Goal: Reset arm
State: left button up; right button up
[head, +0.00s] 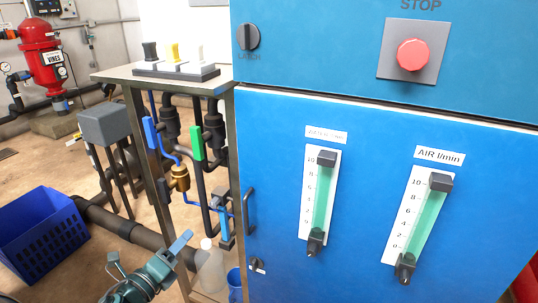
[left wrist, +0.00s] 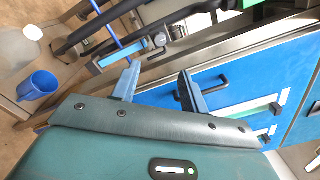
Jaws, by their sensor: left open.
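My left gripper (head: 182,243) is low in the head view, left of the blue cabinet and in front of the pipe frame. One blue finger shows clearly there; the other is not clear. In the left wrist view the gripper (left wrist: 158,74) is open, its two blue fingers spread apart with nothing between them. The cabinet door with its dark handle (left wrist: 207,85) lies beyond the fingers. My right gripper is in neither view.
The blue cabinet (head: 280,185) with a red stop button (head: 413,55) fills the right. The pipe frame (head: 155,140) stands beside it, with a pale bottle (head: 209,268) and blue jug (head: 234,285) low down. A blue crate (head: 40,235) sits on the floor at left.

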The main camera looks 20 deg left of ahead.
pick_arm(q)
jog(key=s+d+n+g+h, duration=0.1)
jog(key=s+d+n+g, duration=0.1)
jog(key=s+d+n, duration=0.6)
jog(key=s+d+n+g+h, duration=0.1)
jog(key=s+d+n, duration=0.2)
jog(key=d+n, duration=0.8)
jog(key=s+d+r+n+g+p, duration=0.1)
jog(key=p, duration=0.4)
jog(key=d+r+n+g+p, duration=0.1)
jog(key=r+g+p, duration=0.1)
jog(key=p, duration=0.4)
jog(key=s+d+r+n+g+p, duration=0.1)
jog(key=n+p, duration=0.1)
jog(key=p, duration=0.4)
jog(key=shift+s+r, duration=0.15)
jog(key=shift+s, duration=0.15)
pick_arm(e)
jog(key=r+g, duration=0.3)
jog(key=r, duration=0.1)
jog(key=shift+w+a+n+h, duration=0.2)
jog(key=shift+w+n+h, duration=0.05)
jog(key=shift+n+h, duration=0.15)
pick_arm(q)
jog(key=shift+f, duration=0.2)
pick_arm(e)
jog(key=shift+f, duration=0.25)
